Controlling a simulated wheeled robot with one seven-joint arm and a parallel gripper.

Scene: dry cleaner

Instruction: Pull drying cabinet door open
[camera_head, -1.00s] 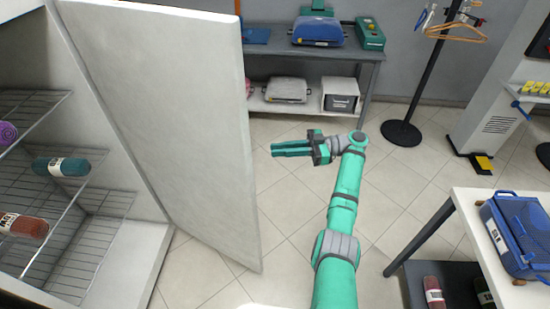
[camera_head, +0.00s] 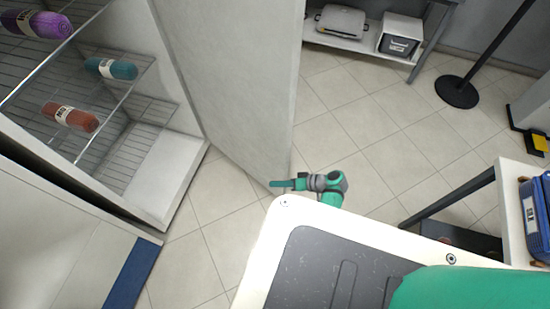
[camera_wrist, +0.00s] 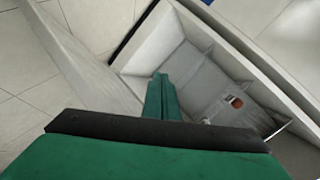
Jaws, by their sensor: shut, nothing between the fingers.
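The drying cabinet door (camera_head: 238,75) is a tall pale grey panel standing wide open, its hinge side at the cabinet (camera_head: 165,180). The open cabinet shows wire shelves with rolled bundles. In the head view my gripper (camera_head: 280,184) is low, beside the door's lower free corner, with its fingers pointing left; contact cannot be told. In the wrist view the shut, empty green fingers (camera_wrist: 161,95) point toward the open cabinet interior (camera_wrist: 205,75), and the door (camera_wrist: 80,60) stands on the left. The door handle is not visible.
A teal roll (camera_head: 110,68), a red roll (camera_head: 70,117) and a purple roll (camera_head: 36,24) lie on the shelves. A white table with a blue case (camera_head: 537,215) is at right. Tiled floor (camera_head: 370,110) is clear beyond the door.

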